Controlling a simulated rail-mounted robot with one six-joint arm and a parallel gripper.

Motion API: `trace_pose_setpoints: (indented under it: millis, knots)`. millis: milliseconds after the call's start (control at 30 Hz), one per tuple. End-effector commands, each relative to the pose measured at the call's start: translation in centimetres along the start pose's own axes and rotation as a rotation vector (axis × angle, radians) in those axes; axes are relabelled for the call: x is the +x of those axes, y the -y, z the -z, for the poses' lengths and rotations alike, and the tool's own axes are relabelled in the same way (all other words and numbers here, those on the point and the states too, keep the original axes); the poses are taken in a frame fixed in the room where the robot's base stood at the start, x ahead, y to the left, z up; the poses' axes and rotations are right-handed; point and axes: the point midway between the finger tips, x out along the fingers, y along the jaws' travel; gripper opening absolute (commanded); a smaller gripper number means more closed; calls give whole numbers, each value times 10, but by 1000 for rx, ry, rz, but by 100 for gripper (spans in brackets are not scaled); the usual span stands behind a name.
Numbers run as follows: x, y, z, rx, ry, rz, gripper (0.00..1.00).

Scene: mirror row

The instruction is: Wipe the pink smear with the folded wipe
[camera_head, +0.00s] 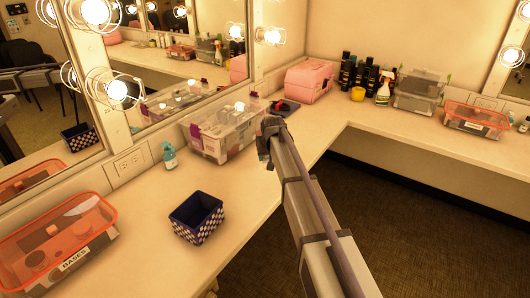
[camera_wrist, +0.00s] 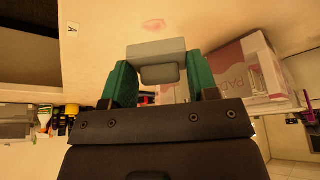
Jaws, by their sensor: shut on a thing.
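My gripper (camera_wrist: 158,80) has two green fingers shut on a grey block-like pad, which looks like the folded wipe (camera_wrist: 157,49). The pink smear (camera_wrist: 153,25) is a faint patch on the pale surface, just above the wipe in the wrist view. A small gap shows between them in the picture; I cannot tell how high the wipe is. In the head view my gripper (camera_head: 268,137) is over the counter, beside the clear tub (camera_head: 228,140). The smear and wipe cannot be made out there.
A pink-and-white box (camera_wrist: 242,72) is close by my gripper's right finger. A small label marked A (camera_wrist: 73,29) is on the surface. A pink case (camera_head: 309,81) and several bottles (camera_head: 362,72) stand farther back. A blue checked basket (camera_head: 196,216) is at the front left.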

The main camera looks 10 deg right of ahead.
Motion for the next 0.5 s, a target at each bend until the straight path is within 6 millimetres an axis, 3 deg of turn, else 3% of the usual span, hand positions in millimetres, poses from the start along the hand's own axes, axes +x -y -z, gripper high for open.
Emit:
trace_pose_setpoints:
  millis: [33, 200, 500]
  knots:
    - [23, 2, 26, 1, 0, -1, 35]
    - [46, 5, 64, 8, 0, -3, 35]
    - [50, 6, 65, 9, 0, -4, 35]
